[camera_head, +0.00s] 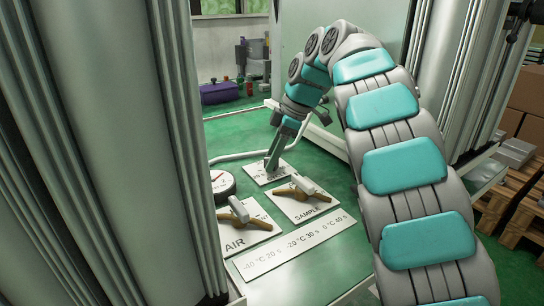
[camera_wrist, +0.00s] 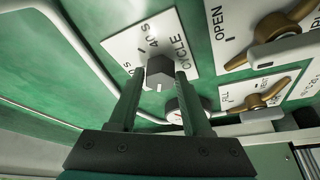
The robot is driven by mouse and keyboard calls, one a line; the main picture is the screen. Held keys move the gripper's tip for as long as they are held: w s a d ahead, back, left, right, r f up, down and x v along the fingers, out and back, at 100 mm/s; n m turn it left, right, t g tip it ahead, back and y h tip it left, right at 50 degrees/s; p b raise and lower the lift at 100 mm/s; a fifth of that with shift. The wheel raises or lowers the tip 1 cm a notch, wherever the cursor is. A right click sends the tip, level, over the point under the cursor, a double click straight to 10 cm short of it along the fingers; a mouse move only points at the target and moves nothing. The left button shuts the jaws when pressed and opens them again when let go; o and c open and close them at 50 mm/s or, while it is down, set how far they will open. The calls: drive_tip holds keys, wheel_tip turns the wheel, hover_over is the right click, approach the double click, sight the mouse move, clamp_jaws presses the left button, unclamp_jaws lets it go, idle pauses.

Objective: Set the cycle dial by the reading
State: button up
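The cycle dial is a dark grey knob (camera_wrist: 159,72) on a white plate marked CYCLE, with 40 S readable and another time label partly hidden. A small light mark shows on the knob's near side. My gripper (camera_wrist: 161,73) is open, with one finger on each side of the knob; I cannot tell if they touch it. In the head view my gripper (camera_head: 271,166) reaches down onto the cycle plate (camera_head: 258,178) and hides the knob. A round gauge (camera_head: 222,184) with a white face and red needle sits left of it; its reading is too small to tell.
A white chart (camera_head: 297,243) pairs -40 °C with 20 s, -20 °C with 30 s and 0 °C with 40 s. Large ribbed columns flank the green panel.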

clamp_jaws()
